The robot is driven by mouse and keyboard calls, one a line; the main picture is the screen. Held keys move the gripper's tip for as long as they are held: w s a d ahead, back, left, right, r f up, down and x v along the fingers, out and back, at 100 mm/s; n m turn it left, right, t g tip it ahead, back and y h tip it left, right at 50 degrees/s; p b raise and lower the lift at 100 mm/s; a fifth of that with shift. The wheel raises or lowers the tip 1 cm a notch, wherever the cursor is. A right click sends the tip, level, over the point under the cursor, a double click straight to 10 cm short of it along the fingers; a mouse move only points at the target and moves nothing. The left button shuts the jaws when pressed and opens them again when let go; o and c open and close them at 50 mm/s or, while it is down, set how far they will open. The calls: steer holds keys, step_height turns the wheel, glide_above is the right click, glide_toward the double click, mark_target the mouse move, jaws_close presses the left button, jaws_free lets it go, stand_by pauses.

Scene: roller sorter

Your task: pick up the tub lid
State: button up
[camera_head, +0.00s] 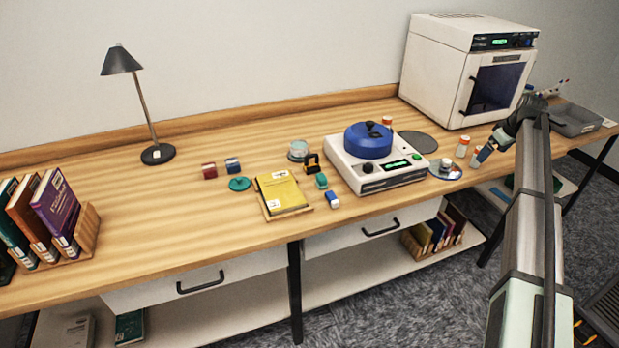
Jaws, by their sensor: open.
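A small teal round lid with a raised middle (239,184) lies flat on the wooden desk, left of the yellow book; it looks like the tub lid. A round pale tub (298,150) stands behind the book, to the right of the lid. My gripper (481,158) is far to the right, beside the white machine and near the desk's right part. It is open and well apart from the lid. Its fingers are small in this view, and I see nothing held in them.
A white machine with a blue cover (368,140) stands between lid and gripper. A lamp (157,153) and bookends (89,228) are left.

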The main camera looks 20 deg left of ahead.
steer(key=w+a+r+n, duration=0.25)
steer(key=a+r, duration=0.45)
steer(key=r, duration=0.4)
steer(key=s+a+n, duration=0.1)
steer(key=s+a, duration=0.2)
steer(key=a, duration=0.8)
steer(key=s+a+n+g, duration=0.1)
steer(key=s+a, duration=0.2)
steer(key=a, duration=0.7)
steer(key=s+a+n+g, duration=0.1)
steer(key=s+a, duration=0.2)
steer(key=a, duration=0.8)
steer(key=shift+s+a+f+n, duration=0.2)
steer(key=shift+a+f+n, duration=0.05)
steer(key=shift+a, duration=0.05)
steer(key=s+a+f+n, duration=0.1)
steer(key=s+a, duration=0.2)
steer(key=a, duration=0.3)
steer(key=s+a+f, duration=0.1)
steer(key=s+a, duration=0.3)
steer(key=a, duration=0.1)
steer(key=n+g+h, duration=0.2)
steer(key=n, duration=0.1)
glide_toward(240, 178)
step_height(240, 178, down, 10)
steer(key=shift+s+d+r, duration=0.1)
steer(key=shift+r, duration=0.1)
steer(key=c, duration=1)
steer(key=shift+o, duration=0.2)
